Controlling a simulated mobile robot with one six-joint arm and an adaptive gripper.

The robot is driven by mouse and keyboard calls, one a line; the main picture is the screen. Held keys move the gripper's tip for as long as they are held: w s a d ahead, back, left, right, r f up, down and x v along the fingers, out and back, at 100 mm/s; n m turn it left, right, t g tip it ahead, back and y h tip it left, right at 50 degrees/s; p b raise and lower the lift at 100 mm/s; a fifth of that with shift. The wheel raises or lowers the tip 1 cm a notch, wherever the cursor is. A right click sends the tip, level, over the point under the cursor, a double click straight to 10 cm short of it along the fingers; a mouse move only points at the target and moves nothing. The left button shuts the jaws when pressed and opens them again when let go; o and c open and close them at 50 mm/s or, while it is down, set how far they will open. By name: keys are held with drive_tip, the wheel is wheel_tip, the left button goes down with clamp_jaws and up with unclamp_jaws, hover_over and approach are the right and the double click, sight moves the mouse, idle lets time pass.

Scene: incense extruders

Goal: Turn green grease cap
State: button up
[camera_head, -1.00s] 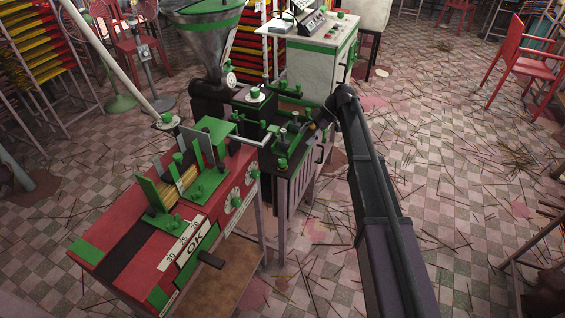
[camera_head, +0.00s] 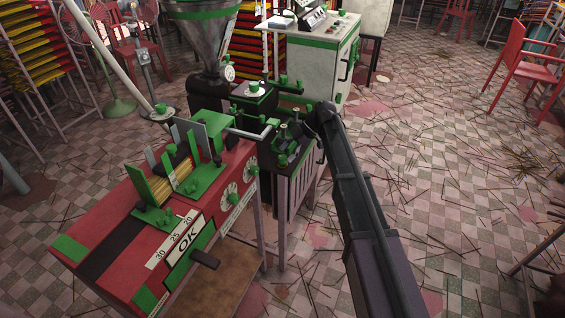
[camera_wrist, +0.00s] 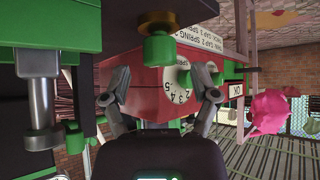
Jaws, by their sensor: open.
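A green cap (camera_wrist: 158,48) with a brass-coloured collar sits near the top middle of the wrist view; it looks like the grease cap. My gripper (camera_wrist: 162,88) is open, its two grey fingers spread wide. The cap lies ahead of the gap between them, and no contact shows. A white numbered dial (camera_wrist: 177,90) on a red panel shows behind the gap. In the head view my arm reaches to the dark extruder (camera_head: 290,155); I cannot make out the fingers or this cap there.
A grey metal cylinder (camera_wrist: 40,105) under a green block stands left of my gripper. A pink object (camera_wrist: 270,108) is at the right. In the head view the red machine (camera_head: 110,215) stands left of my arm, and a white cabinet (camera_head: 325,65) behind.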

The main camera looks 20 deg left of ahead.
drive_tip(key=shift+b+x, duration=0.55)
drive_tip(key=shift+x, duration=0.65)
clamp_jaws()
